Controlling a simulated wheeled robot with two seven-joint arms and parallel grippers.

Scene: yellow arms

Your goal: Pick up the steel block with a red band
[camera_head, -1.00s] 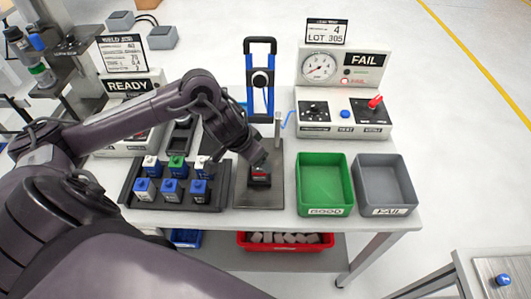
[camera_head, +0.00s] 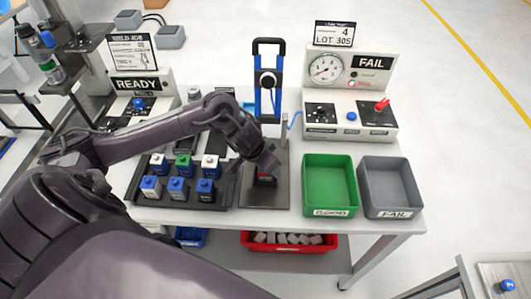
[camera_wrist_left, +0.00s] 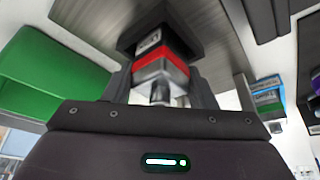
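The steel block with a red band (camera_wrist_left: 162,70) stands in a dark holder (camera_wrist_left: 180,35) in the left wrist view, with a metal stem on its near end. In the head view the holder (camera_head: 265,181) is on the grey plate (camera_head: 250,200), and my gripper hides most of the block. My left gripper (camera_head: 268,164) is right over it. In the left wrist view the gripper's (camera_wrist_left: 160,88) two fingers lie on either side of the block. I cannot tell whether they touch it. My right gripper is not in view.
A black tray (camera_head: 133,192) with several white, blue and green-topped blocks stands left of the plate. A green bin (camera_head: 330,203) and a grey bin (camera_head: 391,206) stand right.

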